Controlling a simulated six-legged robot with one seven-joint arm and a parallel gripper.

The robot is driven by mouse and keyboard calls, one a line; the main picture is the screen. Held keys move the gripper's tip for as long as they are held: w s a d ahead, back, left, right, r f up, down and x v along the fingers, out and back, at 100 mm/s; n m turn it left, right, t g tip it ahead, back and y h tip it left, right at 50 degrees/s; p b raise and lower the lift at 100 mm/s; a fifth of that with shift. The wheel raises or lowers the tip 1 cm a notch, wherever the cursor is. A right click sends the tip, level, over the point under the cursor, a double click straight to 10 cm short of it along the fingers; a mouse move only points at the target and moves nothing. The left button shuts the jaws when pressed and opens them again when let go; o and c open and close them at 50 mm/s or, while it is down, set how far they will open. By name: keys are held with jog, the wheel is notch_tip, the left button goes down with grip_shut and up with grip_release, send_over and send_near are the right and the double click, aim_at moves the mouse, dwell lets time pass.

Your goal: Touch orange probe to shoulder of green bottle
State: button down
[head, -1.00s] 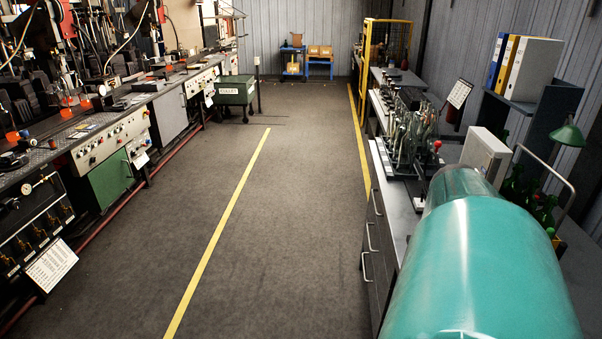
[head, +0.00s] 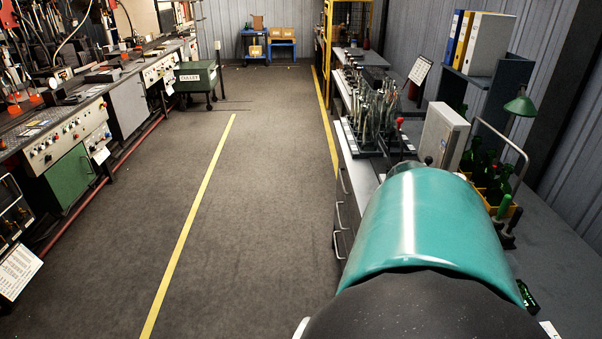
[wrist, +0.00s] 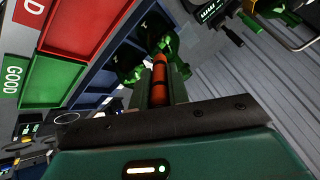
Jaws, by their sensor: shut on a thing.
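In the wrist view, my gripper (wrist: 160,98) is shut on the orange probe (wrist: 159,72), a banded orange and dark rod pointing away from the wrist. Beyond its tip is a dark blue compartmented holder (wrist: 124,52) with shiny green glass shapes (wrist: 176,52), apparently bottles. The probe overlaps the green glass in the picture; I cannot tell whether they touch. In the head view, several green bottles (head: 484,170) stand in a yellow crate (head: 492,196) on the right bench. My gripper and the probe are hidden there behind my teal arm cover.
A red tray (wrist: 82,25) and a green tray marked GOOD (wrist: 50,80) lie left in the wrist view. The floor aisle (head: 250,200) is clear.

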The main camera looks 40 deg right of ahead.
jog(key=shift+f, duration=0.15)
jog(key=shift+s+d+f, duration=0.2)
jog(key=shift+d+f, duration=0.05)
jog(key=shift+s+d+f, duration=0.2)
jog(key=shift+d+f, duration=0.05)
jog(key=shift+f, duration=0.2)
dwell(3.2)
jog(key=shift+r, duration=0.1)
jog(key=shift+v, duration=1.45)
jog(key=shift+r, duration=3.4)
jog(key=shift+w, duration=0.1)
